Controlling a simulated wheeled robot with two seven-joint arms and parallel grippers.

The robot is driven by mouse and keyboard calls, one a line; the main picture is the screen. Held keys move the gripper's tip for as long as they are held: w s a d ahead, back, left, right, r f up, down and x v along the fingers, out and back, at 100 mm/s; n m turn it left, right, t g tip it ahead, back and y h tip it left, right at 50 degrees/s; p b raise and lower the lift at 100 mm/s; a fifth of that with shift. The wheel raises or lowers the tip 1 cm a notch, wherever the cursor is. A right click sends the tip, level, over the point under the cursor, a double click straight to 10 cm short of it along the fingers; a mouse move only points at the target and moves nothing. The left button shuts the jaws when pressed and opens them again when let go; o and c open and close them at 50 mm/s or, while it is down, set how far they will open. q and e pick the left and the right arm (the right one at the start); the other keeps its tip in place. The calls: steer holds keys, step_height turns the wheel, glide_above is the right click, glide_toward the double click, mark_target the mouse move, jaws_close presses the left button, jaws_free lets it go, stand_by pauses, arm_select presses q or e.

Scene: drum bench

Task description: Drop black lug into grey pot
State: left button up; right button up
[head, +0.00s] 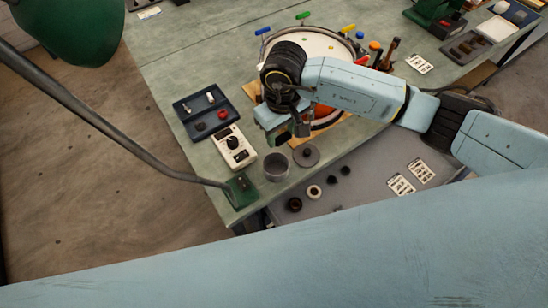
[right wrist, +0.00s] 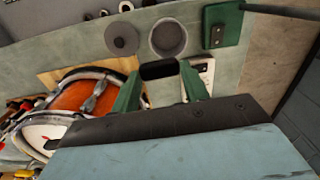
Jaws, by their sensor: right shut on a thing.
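The grey pot (head: 277,168) stands open and upright near the bench's front edge. It also shows in the right wrist view (right wrist: 168,38), with no lug visible inside. My right gripper (head: 300,126) is above the bench, behind and a little right of the pot in the head view. In the right wrist view, its green fingers (right wrist: 160,74) are shut on the black lug (right wrist: 158,70), held across between the tips. The lug appears just short of the pot's rim there; its height above the bench is hard to tell. My left gripper is not in view.
A round grey lid (head: 306,155) lies right of the pot. A cream dial box (head: 234,148) and a dark blue tray (head: 190,127) with small parts are left of it. A green lamp base (head: 240,191) sits at the corner.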

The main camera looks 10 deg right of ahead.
step_height(320, 180, down, 5)
steer(key=shift+r+b, duration=0.1)
steer(key=shift+b, duration=0.75)
steer(key=o, duration=1.1)
steer(key=shift+c, duration=0.2)
step_height(320, 180, up, 13)
steer(key=shift+r+b, duration=0.15)
steer(key=shift+b, duration=0.7)
